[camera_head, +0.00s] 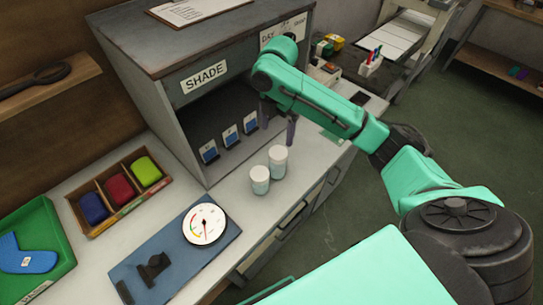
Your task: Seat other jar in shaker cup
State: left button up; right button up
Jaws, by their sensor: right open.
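Two white jars with pale lids stand upright on the light bench in front of the box marked SHADE. The farther jar (279,158) is slightly behind and to the right of the nearer jar (260,182), very close to it. My right gripper (278,130) is open and points down, with its fingers just above and behind the farther jar, apparently empty. My left gripper is not in view. I cannot clearly pick out a shaker cup; my right arm covers part of the bench to the right.
The grey SHADE box (150,95) holds several blue-marked cards. A blue board (150,250) carries a round dial (204,223). A wooden tray (118,212) holds three coloured blocks. A green tray (55,228) holds a blue sock-like shape. A pen holder (370,66) stands at the back right.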

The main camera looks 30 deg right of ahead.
aim_at(278, 161)
jog(key=f, duration=0.2)
jog(key=s+f+p, duration=0.1)
jog(key=s+f, duration=0.1)
jog(key=f, duration=0.1)
jog(key=shift+f, duration=0.3)
jog(key=f, duration=0.2)
jog(key=f+p, duration=0.1)
jog(key=f, duration=0.1)
jog(key=f+p, duration=0.1)
jog(key=f, duration=0.2)
jog(key=shift+w+f, duration=0.1)
jog(key=shift+w, duration=0.3)
jog(key=shift+s+f, duration=0.1)
jog(key=shift+f, duration=0.15)
jog(key=c, duration=1.4)
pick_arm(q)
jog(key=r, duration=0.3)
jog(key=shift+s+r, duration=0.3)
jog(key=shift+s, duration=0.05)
pick_arm(e)
jog(key=shift+r, duration=0.1)
